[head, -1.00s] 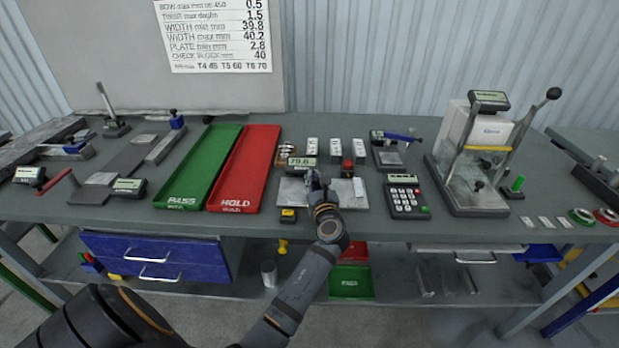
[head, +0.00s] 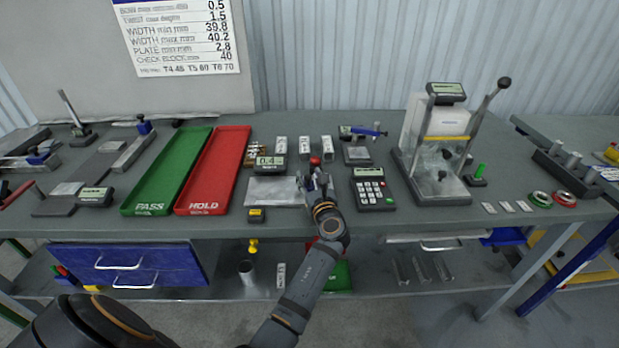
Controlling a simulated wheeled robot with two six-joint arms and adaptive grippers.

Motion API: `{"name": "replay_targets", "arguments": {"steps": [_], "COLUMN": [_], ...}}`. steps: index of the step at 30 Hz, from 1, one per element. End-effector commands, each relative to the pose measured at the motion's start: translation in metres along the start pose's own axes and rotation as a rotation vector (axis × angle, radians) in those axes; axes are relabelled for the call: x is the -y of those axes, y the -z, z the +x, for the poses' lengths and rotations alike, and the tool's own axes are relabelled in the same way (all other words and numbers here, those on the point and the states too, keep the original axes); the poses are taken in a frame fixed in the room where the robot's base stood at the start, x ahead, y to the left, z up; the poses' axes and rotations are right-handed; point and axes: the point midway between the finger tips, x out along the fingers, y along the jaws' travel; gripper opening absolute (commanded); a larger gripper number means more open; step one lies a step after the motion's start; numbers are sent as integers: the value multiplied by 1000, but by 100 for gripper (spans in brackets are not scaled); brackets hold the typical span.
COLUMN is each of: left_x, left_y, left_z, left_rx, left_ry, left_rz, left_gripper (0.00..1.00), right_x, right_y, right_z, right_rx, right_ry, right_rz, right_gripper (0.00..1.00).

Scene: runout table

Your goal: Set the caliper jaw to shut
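The caliper's small display (head: 266,162) stands at the back of a flat grey steel plate (head: 275,191) in the middle of the bench and reads about 0.4. A red knob (head: 315,161) stands to its right. My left gripper (head: 316,181) is just in front of the red knob, at the plate's right end. It hides the parts there, so I cannot see the caliper jaw clearly, nor whether my fingers touch it or are closed. My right gripper is out of view.
The green PASS tray (head: 166,172) and red HOLD tray (head: 214,172) lie to the left. A keypad device (head: 373,189) is close on the right, with a lever press (head: 440,150) beyond it. Several white-faced blocks (head: 304,147) stand behind.

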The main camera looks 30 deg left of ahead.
Motion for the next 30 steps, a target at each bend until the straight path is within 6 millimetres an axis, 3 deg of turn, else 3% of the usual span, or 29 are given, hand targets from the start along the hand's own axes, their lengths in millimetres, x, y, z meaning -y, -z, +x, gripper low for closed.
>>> {"name": "replay_targets", "arguments": {"steps": [8, 15, 21, 30], "left_x": [0, 1, 1, 1], "left_y": [-12, -63, -94, -101], "left_z": [1, 0, -1, -1], "left_rx": [6, 5, 2, 2], "left_ry": [-1, -1, 0, 1], "left_rz": [-3, -5, -2, 1], "left_gripper": [44, 44, 44, 44], "right_x": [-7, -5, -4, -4], "right_y": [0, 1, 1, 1], "right_z": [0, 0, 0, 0], "right_rx": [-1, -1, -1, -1], "right_ry": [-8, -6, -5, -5], "right_rz": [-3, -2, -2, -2], "right_gripper": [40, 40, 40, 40]}}
